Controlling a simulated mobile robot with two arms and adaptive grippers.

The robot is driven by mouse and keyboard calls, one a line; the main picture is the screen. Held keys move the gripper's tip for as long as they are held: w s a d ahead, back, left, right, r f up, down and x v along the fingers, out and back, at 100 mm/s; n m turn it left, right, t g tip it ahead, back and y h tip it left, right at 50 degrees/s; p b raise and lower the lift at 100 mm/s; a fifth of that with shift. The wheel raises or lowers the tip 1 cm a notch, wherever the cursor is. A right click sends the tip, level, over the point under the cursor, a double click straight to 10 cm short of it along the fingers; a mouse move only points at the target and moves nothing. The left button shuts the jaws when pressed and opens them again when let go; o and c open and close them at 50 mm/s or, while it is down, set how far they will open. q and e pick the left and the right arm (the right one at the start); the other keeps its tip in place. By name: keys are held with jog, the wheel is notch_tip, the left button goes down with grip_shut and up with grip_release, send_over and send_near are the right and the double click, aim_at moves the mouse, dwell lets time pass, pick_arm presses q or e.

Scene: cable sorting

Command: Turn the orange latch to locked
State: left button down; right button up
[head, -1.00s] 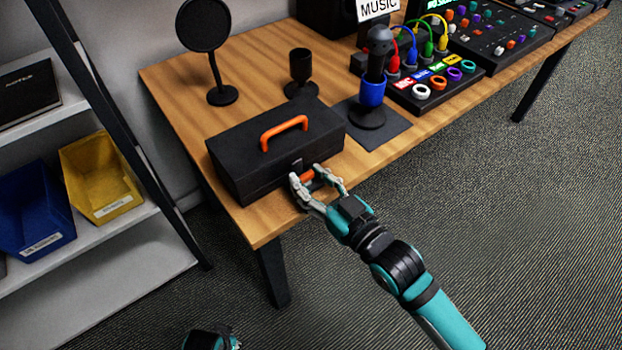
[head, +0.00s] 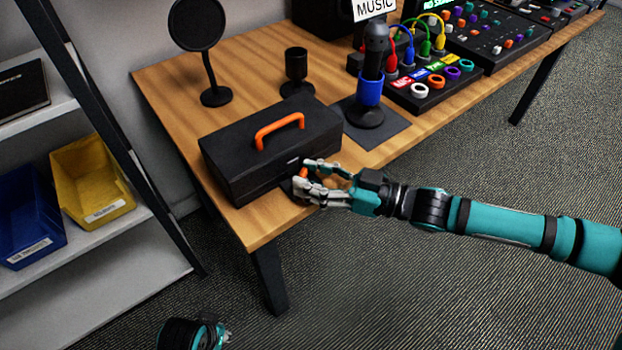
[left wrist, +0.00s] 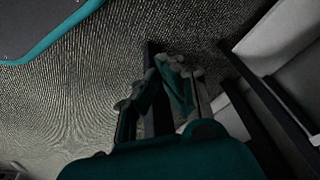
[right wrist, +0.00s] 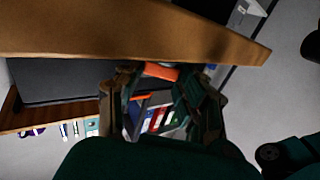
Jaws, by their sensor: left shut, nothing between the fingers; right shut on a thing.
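The orange latch (head: 303,173) is on the front face of the black case (head: 235,150), near its right end. In the head view it shows as a small, nearly upright orange sliver, partly hidden by the fingers. My right gripper (head: 308,176) is shut on it, one finger above and one below in the picture. In the right wrist view the latch (right wrist: 162,71) shows orange between the fingertips (right wrist: 160,85). My left gripper (left wrist: 165,85) is shut and empty, low over the floor. Only part of it shows at the bottom of the head view.
The case with its orange handle (head: 279,130) stands on the wooden table (head: 160,90) near the front edge. A microphone (head: 372,70) on a stand is right of it, with a cable panel (head: 440,90) beyond. A shelf with blue (head: 28,225) and yellow (head: 90,183) bins is at left.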

pick_arm(q)
notch_tip(320, 180, down, 8)
jog(key=s+p, duration=0.1)
jog(key=p, duration=0.1)
jog(key=shift+s+r, duration=0.25)
jog(key=shift+s, duration=0.05)
pick_arm(e)
jog(key=shift+w+r+n+g+y, duration=0.15)
jog(key=shift+n+g+y, duration=0.1)
jog(key=shift+n+g, duration=0.5)
jog(key=shift+w+f+n+g+y, duration=0.1)
jog(key=shift+n+g+y, duration=0.25)
jog(key=shift+g, duration=0.7)
jog(key=o, duration=1.2)
jog(key=shift+c, duration=0.2)
jog(key=s+d, duration=0.1)
jog(key=d, duration=0.7)
jog(key=shift+s, duration=0.15)
pick_arm(q)
jog(key=c, duration=2.1)
grip_release()
